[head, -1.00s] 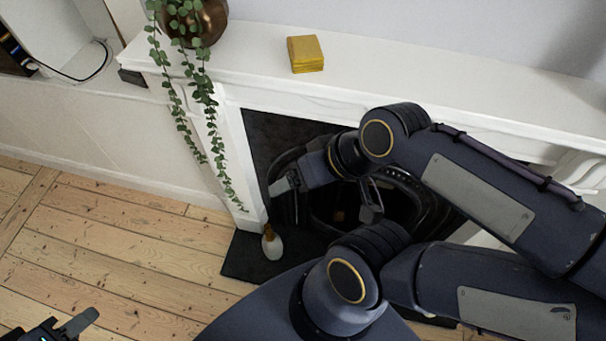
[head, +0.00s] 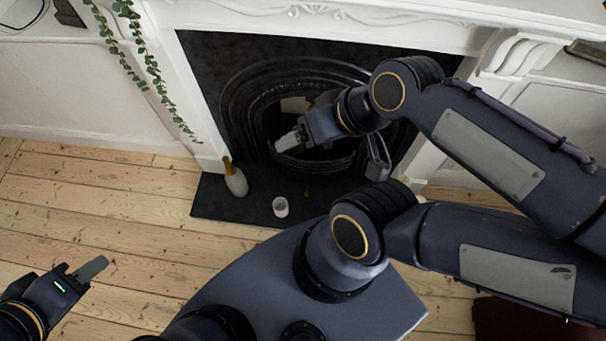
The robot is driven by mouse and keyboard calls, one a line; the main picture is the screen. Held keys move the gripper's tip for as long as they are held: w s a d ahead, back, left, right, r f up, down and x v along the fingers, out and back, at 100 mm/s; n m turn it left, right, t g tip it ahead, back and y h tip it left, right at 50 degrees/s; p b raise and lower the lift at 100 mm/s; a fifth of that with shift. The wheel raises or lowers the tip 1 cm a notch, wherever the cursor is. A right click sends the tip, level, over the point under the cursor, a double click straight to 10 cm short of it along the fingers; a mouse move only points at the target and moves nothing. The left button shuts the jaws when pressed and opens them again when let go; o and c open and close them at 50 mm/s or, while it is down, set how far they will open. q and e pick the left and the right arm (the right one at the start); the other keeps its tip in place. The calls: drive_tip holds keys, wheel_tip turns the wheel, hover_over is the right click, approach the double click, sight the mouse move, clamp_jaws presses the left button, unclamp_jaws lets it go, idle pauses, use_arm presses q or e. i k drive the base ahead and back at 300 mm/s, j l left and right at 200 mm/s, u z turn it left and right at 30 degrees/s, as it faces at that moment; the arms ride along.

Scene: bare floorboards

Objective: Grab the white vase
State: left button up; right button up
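The white vase (head: 237,183), pale and rounded with a brown-gold neck, stands upright on the dark hearth near its left end, by the fireplace's left leg. My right gripper (head: 332,150) is in front of the fire opening, above and to the right of the vase. My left gripper (head: 90,268) is at the lower left over the floorboards, well apart from the vase. Only one of its fingers shows clearly.
A small white cup-like thing (head: 280,207) stands on the dark hearth (head: 213,201) to the right of the vase. The white mantel (head: 400,27) spans above. Trailing leaves (head: 160,85) hang on the left. The floorboards (head: 110,205) left of the hearth are clear.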

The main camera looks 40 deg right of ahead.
sight(279, 205)
drive_tip(key=k+l+z, duration=0.2)
drive_tip(key=k, duration=0.3)
drive_tip(key=k+l+z, duration=0.25)
drive_tip(key=k, duration=0.2)
drive_tip(key=i+j+z, duration=0.1)
drive_tip(key=i+j, duration=0.3)
drive_tip(key=j, duration=0.2)
drive_tip(key=i+j+z, duration=0.15)
drive_tip(key=i+j, duration=0.2)
drive_tip(key=j, duration=0.3)
drive_tip(key=i+j+z, duration=0.15)
drive_tip(key=i+j, duration=0.2)
drive_tip(key=j, duration=0.3)
drive_tip(key=i+j+z, duration=0.15)
drive_tip(key=j, duration=0.2)
